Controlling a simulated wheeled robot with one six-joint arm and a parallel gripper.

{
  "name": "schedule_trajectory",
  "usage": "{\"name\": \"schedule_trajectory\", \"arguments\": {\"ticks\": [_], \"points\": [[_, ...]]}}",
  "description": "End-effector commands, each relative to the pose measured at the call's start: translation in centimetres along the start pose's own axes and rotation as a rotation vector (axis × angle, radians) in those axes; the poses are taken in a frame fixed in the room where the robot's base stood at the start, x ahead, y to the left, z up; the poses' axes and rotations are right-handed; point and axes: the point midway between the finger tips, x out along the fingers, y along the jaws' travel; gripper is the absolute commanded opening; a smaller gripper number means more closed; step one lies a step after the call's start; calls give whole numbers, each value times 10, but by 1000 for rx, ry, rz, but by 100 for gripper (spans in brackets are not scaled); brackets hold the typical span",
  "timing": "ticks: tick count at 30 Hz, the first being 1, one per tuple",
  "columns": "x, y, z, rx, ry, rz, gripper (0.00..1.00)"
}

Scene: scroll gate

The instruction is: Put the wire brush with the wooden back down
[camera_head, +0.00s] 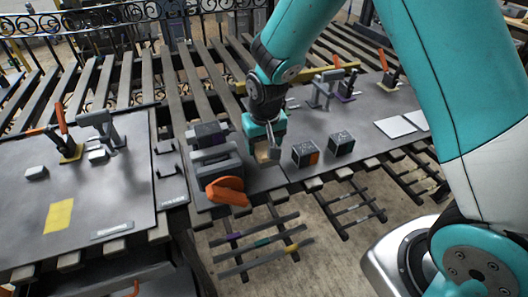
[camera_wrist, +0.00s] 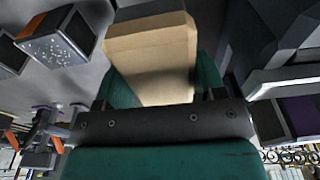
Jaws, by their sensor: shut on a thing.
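The wire brush with the wooden back (camera_wrist: 150,60) shows in the wrist view as a pale wooden block between the two teal jaws of my gripper (camera_wrist: 165,85). My gripper is shut on it. In the head view my gripper (camera_head: 267,146) points down over the middle of the grey worktop, and a small bit of the wooden back (camera_head: 263,155) shows below it. The bristles are hidden. I cannot tell whether the brush touches the worktop (camera_head: 335,182).
A grey device with an orange handle (camera_head: 228,190) stands close to the left of my gripper. Two dark cubes, one with an orange side (camera_head: 305,154) and one plain (camera_head: 341,142), stand to the right. Toggle clamps stand further off. The worktop's front edge is near.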

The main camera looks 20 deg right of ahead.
Motion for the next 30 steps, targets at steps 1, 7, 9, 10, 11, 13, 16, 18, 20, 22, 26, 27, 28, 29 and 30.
{"name": "schedule_trajectory", "arguments": {"ticks": [1, 7, 9, 10, 11, 13, 16, 18, 20, 22, 26, 27, 28, 29, 30], "points": [[4, 0, 1, 1, -2, 0, 34], [32, 2, 4, 3, -2, 1, 34], [38, 2, 5, 3, -2, 1, 34], [39, 2, 5, 3, -1, 0, 34], [39, 2, 5, 3, 0, 0, 34], [39, 2, 5, 3, 1, 0, 34], [39, 2, 5, 3, 1, 0, 34], [40, 2, 5, 3, 1, 0, 34], [43, 2, 5, 3, 1, 0, 34], [42, 2, 5, 3, 0, 0, 75], [42, 2, 5, 3, 0, 0, 89], [42, 2, 5, 3, 0, 0, 89], [42, 2, 5, 3, 0, 0, 89], [42, 2, 5, 3, 0, 0, 89], [42, 2, 5, 3, 0, 0, 89]]}}
